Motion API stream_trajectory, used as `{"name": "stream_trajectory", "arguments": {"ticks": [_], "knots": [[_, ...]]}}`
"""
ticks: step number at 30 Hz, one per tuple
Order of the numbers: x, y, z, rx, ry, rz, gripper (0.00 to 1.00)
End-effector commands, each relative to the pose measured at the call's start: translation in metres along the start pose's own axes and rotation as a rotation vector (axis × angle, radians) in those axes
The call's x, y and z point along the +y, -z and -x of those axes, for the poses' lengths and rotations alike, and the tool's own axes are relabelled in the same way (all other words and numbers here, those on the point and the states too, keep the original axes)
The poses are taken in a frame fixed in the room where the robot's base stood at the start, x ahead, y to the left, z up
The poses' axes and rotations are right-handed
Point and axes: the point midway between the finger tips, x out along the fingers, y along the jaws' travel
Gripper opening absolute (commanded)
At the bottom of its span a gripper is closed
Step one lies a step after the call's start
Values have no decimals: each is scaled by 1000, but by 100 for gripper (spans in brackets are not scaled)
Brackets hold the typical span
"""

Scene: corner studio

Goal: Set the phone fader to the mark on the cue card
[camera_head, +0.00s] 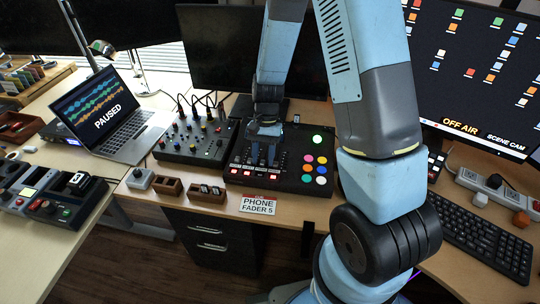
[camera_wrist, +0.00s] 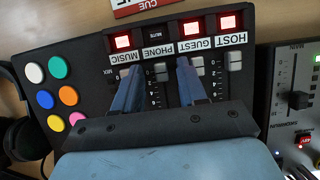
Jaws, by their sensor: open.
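The cue card (camera_head: 258,205) stands at the desk's front edge and reads "PHONE FADER 5". Its edge also shows upside down at the top of the wrist view (camera_wrist: 137,6). The black fader board (camera_head: 236,176) lies behind the card. In the wrist view the board's labels are upside down: host, guest, phone and music. The phone fader's cap (camera_wrist: 162,74) shows near the label end of its slot. My gripper (camera_head: 262,162) is over the board, open. In the wrist view its blue fingers (camera_wrist: 158,72) stand either side of the phone channel, with no clear contact seen.
An audio mixer (camera_head: 197,137) stands left of the board, and a laptop (camera_head: 115,112) reading "PAUSED" is beyond it. Small wooden holders (camera_head: 168,187) sit along the front edge. Round coloured buttons (camera_wrist: 57,97) fill the board's other end. A keyboard (camera_head: 480,235) lies right.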

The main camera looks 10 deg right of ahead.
Motion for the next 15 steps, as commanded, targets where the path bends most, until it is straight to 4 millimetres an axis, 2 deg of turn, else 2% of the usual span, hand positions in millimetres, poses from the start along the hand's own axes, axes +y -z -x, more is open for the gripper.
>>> {"name": "stream_trajectory", "arguments": {"ticks": [9,15], "knots": [[0,0,-2,0,0,1,42],[0,0,-2,0,0,1,23]]}}
